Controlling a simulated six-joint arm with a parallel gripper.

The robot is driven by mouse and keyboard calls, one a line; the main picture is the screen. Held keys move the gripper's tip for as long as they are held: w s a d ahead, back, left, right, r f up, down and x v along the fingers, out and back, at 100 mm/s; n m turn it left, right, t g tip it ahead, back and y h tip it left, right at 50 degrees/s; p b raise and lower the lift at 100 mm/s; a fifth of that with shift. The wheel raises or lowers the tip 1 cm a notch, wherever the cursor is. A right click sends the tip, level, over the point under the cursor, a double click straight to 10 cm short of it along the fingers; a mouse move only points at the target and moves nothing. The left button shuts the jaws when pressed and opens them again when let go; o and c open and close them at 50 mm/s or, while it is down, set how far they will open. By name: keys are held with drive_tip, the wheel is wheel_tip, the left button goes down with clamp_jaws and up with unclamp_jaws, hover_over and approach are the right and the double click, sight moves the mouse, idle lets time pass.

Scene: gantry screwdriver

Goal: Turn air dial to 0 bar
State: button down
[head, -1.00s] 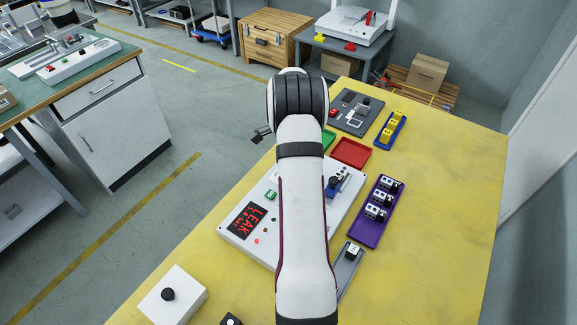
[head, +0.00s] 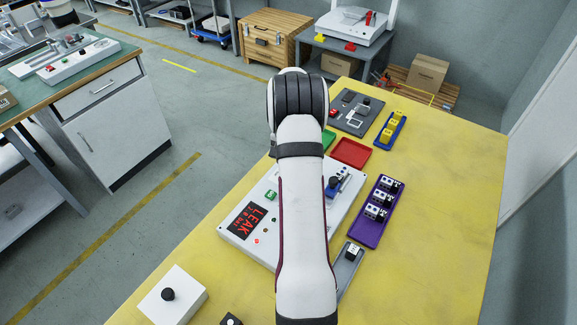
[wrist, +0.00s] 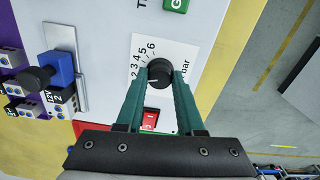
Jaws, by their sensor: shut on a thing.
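The air dial (wrist: 159,70) is a round black knob on a white panel (wrist: 110,25) in the wrist view. A printed scale with the numbers up to 6 curves along its left and upper side, and "bar" is printed at its right. A small pale mark on the knob points to the left, but I cannot tell which number it meets. My gripper (wrist: 161,80) has its two green fingers shut on the dial, one on each side. In the head view my arm hides the dial and the fingers.
A red switch (wrist: 150,121) sits below the dial, between the fingers. A blue block with a black knob (wrist: 60,68) is at the left of the panel. In the head view, a red LEAK display (head: 247,220) and a purple tray (head: 369,235) flank my arm.

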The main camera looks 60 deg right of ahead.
drive_tip(key=n, duration=0.4)
drive_tip(key=shift+n, duration=2.2)
drive_tip(key=c, duration=0.5)
unclamp_jaws()
drive_tip(key=shift+r, duration=0.1)
wheel_tip(320, 180, up, 16)
drive_tip(key=shift+f, duration=0.15)
